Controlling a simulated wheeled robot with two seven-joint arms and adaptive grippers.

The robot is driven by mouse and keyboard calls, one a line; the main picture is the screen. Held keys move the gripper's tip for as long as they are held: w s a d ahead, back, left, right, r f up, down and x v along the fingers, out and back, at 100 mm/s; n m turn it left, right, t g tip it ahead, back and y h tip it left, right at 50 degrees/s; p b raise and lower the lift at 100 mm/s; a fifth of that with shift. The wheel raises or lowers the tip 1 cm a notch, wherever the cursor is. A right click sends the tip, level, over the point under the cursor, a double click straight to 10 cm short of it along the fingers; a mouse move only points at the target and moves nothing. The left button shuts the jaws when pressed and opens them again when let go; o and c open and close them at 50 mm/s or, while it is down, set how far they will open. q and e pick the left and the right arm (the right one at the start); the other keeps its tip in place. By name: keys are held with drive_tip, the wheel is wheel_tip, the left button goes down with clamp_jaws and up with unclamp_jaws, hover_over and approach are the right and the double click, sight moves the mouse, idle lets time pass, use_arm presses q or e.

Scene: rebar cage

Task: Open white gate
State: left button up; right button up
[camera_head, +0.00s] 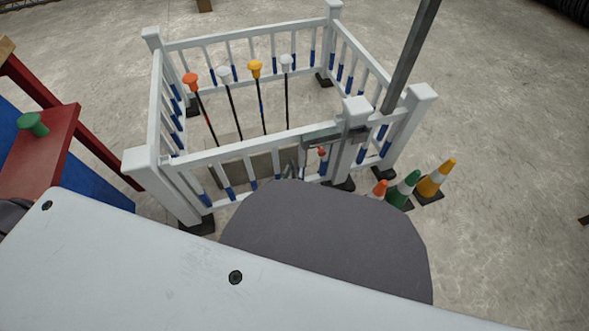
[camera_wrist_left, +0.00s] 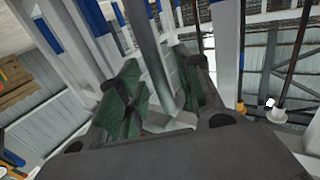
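The white gate (camera_head: 240,147) is the front panel of a small white fenced pen, with blue-banded bars. It looks closed, in line between its two posts. A grey metal latch (camera_head: 330,138) sits at the gate's right end, by the white post (camera_head: 356,112). My left gripper (camera_head: 292,170) is low at the gate's right part, mostly hidden by a dark part of my own. In the left wrist view its green fingers (camera_wrist_left: 160,98) stand apart. A grey bar (camera_wrist_left: 150,50) shows between them; I cannot tell whether they touch it. My right gripper is out of view.
Several ball-topped rods, including an orange-topped one (camera_head: 191,80) and a yellow-topped one (camera_head: 255,69), stand inside the pen. Small cones, including a green one (camera_head: 404,187), stand right of the gate. A red and blue structure (camera_head: 45,145) is at left.

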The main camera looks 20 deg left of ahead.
use_arm(q)
drive_tip(key=shift+w, duration=0.4)
drive_tip(key=shift+c, duration=0.2)
clamp_jaws()
